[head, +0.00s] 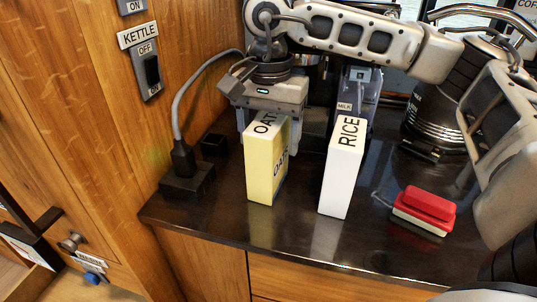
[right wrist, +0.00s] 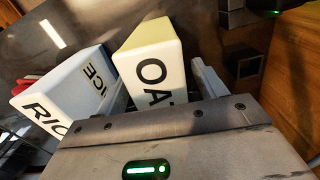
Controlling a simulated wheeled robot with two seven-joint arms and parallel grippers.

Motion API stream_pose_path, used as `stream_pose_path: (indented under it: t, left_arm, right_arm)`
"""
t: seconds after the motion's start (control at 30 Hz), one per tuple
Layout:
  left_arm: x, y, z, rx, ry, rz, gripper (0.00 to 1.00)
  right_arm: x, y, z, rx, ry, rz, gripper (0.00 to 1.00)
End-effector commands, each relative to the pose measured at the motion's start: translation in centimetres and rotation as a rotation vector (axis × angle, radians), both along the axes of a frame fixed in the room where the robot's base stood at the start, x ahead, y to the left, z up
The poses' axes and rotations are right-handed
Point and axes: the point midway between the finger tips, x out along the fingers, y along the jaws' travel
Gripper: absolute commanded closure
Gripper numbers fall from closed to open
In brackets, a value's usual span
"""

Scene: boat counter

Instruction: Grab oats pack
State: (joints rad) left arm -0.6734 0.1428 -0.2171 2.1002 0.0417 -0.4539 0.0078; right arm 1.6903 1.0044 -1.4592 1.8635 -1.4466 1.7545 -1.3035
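The oats pack (head: 262,170) is a yellow box with a white top part, standing upright on the dark counter at its left part. My right gripper (head: 268,122) is over its top from above, with one finger on each side of the pack. In the right wrist view the oats pack (right wrist: 150,62) lies between the fingers, and a narrow gap seems to show beside the right finger (right wrist: 207,80). The gripper looks open around the pack. My left gripper is not in view.
A white rice box (head: 341,172) stands just right of the oats pack, also in the right wrist view (right wrist: 65,85). A milk container (head: 358,92) is behind it. A black socket block (head: 187,182) is left.

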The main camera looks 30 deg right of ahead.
Motion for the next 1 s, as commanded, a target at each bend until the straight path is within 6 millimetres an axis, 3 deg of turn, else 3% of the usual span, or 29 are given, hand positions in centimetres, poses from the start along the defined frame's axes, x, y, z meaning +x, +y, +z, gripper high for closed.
stream_pose_path:
  t: [0.03,0.2,0.23,0.67,0.8,1.0]
  left_arm:
    - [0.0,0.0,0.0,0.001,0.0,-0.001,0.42]
    - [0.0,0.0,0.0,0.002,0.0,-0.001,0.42]
    - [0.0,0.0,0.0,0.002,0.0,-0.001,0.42]
    - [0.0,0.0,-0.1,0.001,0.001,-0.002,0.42]
    - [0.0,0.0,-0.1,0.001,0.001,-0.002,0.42]
    - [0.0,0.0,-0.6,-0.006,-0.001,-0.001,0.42]
  right_arm:
    - [0.0,0.0,0.0,0.0,0.0,0.0,0.43]
    - [0.0,0.0,0.1,0.0,0.0,0.0,0.9]
    - [0.0,0.0,0.2,0.001,-0.003,0.0,0.94]
    - [0.1,0.1,1.3,0.001,-0.004,0.001,0.94]
    - [0.1,0.1,3.3,0.001,-0.005,0.002,0.94]
    - [-3.2,1.0,7.3,0.002,-0.01,0.007,0.94]
